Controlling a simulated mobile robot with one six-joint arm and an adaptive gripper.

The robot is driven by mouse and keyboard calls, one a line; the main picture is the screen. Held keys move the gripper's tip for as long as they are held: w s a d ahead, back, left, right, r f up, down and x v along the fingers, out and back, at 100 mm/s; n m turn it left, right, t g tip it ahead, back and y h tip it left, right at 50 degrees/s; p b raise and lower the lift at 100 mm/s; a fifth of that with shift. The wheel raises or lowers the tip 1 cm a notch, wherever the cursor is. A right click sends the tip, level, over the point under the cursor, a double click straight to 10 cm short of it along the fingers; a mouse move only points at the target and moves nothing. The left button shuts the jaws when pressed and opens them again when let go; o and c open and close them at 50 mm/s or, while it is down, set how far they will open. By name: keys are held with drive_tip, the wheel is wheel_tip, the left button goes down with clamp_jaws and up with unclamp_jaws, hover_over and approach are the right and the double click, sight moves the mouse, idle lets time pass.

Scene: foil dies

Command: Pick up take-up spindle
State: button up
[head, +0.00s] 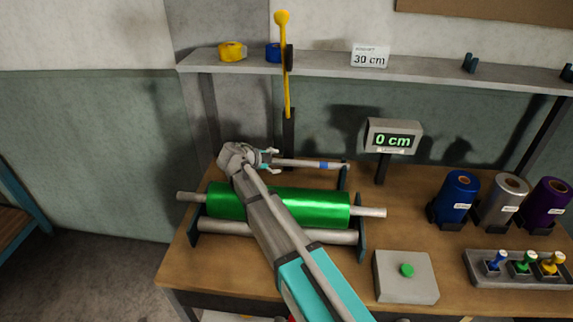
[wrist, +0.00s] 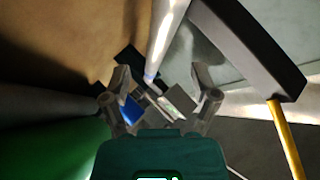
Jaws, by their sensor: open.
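The take-up spindle (head: 305,163) is a thin pale grey rod with a blue band. It lies roughly level behind the green foil roll (head: 310,208), its right end at a dark blue upright (head: 344,178). My gripper (head: 272,158) is open at the spindle's left end. In the wrist view the spindle (wrist: 168,35) runs down from the top edge towards the space between the fingers of my gripper (wrist: 160,92). I cannot tell whether the fingers touch it. My arm hides part of the foil roll and the left part of the stand.
A yellow lever (head: 285,85) on a dark post (head: 289,140) rises just behind my gripper. A display (head: 393,138) reads 0 cm. A grey box with a green button (head: 407,270) and coloured foil rolls (head: 459,196) stand at the right. A shelf (head: 430,72) hangs above.

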sight(284, 162)
drive_tip(key=shift+b+x, duration=1)
drive_tip(key=shift+x, duration=1.15)
drive_tip(key=shift+f, duration=0.1)
clamp_jaws()
